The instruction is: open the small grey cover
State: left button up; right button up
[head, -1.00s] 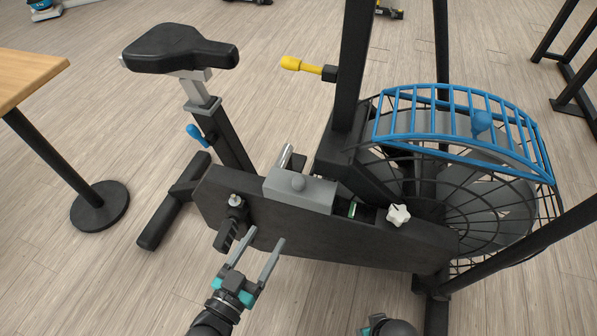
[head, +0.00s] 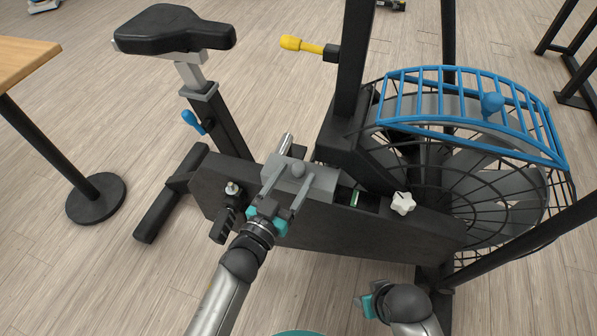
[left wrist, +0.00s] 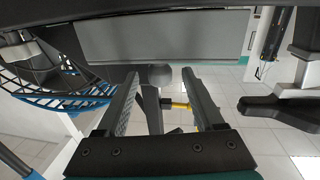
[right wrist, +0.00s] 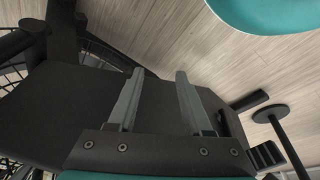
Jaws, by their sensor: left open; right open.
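The small grey cover (head: 325,179) lies on top of the bike's dark body, with a round grey knob (head: 298,170) on it. My left gripper (head: 285,178) is open in front of the cover, its two fingers pointing at the knob. In the left wrist view the cover (left wrist: 165,38) shows at the top, and the knob (left wrist: 159,74) appears between the open fingertips; contact cannot be told. My right gripper is open and empty in the right wrist view (right wrist: 159,75), facing the dark side of the bike body. In the head view its fingers are mostly hidden.
A white star knob (head: 403,203) and a slot with a green part (head: 356,199) are right of the cover. A small silver-topped knob (head: 232,188) is left. The blue-railed fan cage (head: 470,110), yellow-tipped lever (head: 300,44) and saddle (head: 172,30) stand around.

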pick_arm(q)
jog(key=shift+b+x, duration=0.35)
jog(key=shift+x, duration=1.05)
pick_arm(e)
jog(key=shift+w+r, duration=0.2)
jog(key=shift+r, duration=0.3)
jog(key=shift+w+r, duration=0.2)
jog(key=shift+r, duration=0.25)
pick_arm(q)
jog(key=shift+c, duration=0.2)
grip_shut()
pick_arm(e)
jog(key=shift+a, duration=0.1)
